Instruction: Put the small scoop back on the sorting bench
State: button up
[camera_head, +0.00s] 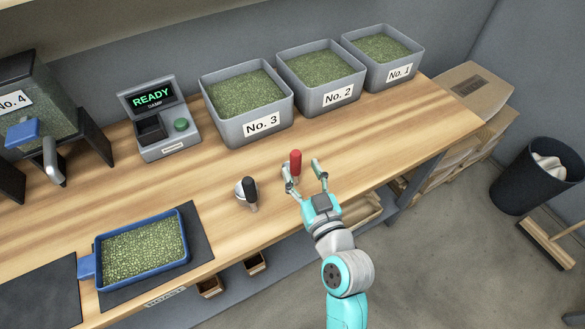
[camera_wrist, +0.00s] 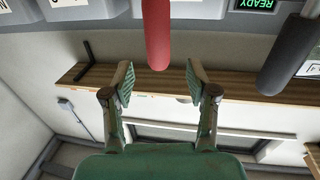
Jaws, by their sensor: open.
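A scoop with a red handle (camera_head: 295,162) stands upright at the wooden bench (camera_head: 345,150), near its front edge. Its handle also shows at the top middle of the wrist view (camera_wrist: 157,35). A scoop with a black handle (camera_head: 250,190) and a metal bowl stands to its left; its dark handle (camera_wrist: 288,55) is at the right of the wrist view. I cannot tell which is the small scoop. My gripper (camera_head: 302,170) is open and empty, with its fingers on either side of the red handle's line in the wrist view (camera_wrist: 160,75).
Grey bins No. 3 (camera_head: 235,131), No. 2 (camera_head: 318,100) and No. 1 (camera_head: 380,77) stand along the back. A scale reading READY (camera_head: 170,148) is left of them. A blue tray of beans (camera_head: 185,240) lies front left. The bench's right part is clear.

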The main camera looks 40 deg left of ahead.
aim_at(298, 160)
jog(key=shift+x, duration=2.55)
jog(key=shift+w+r, duration=0.1)
grip_shut()
